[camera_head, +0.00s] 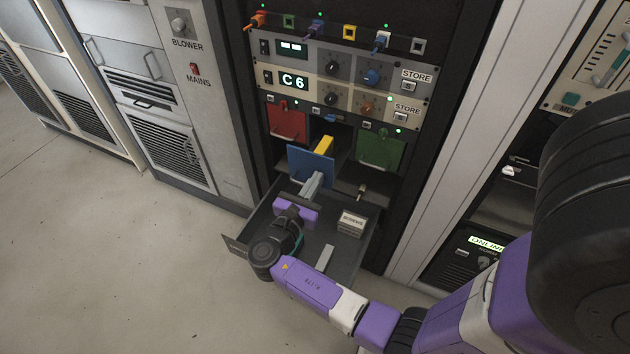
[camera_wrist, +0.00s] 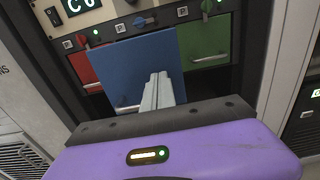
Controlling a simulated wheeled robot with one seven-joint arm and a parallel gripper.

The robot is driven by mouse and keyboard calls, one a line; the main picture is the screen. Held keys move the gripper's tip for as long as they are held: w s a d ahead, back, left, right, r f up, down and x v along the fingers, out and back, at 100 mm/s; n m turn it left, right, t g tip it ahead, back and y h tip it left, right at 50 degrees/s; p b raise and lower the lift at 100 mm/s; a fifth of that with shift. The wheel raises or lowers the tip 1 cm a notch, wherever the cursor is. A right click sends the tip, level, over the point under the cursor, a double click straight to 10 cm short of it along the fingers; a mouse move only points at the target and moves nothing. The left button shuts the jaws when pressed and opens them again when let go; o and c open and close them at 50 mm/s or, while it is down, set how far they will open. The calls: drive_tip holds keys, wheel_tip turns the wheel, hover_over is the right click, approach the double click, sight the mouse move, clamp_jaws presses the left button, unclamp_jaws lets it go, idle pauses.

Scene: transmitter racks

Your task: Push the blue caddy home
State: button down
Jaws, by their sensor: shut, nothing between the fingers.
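The blue caddy (camera_head: 308,163) sticks out of the middle bay, with its yellow body (camera_head: 325,146) showing behind its blue front. Its front fills the middle of the wrist view (camera_wrist: 130,62), with a pale handle low on it. My gripper (camera_head: 316,178) is shut and empty, its fingertips (camera_wrist: 158,78) in front of the lower part of the blue front. I cannot tell whether they touch it. The red caddy (camera_head: 287,121) sits to the left and the green caddy (camera_head: 380,149) to the right, both set further back than the blue one.
An open grey drawer (camera_head: 345,262) extends below my gripper and holds a small labelled box (camera_head: 352,222). Knob panels (camera_head: 340,95) and coloured plugs are above the bays. A small lever (camera_head: 361,191) is below the green caddy. Floor is clear at left.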

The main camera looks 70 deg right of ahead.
sight(336, 154)
drive_tip(key=d, duration=0.9)
drive_tip(key=s+d, duration=0.1)
drive_tip(key=d, duration=0.3)
drive_tip(key=shift+d, duration=0.85)
drive_tip(key=shift+d+r, duration=0.2)
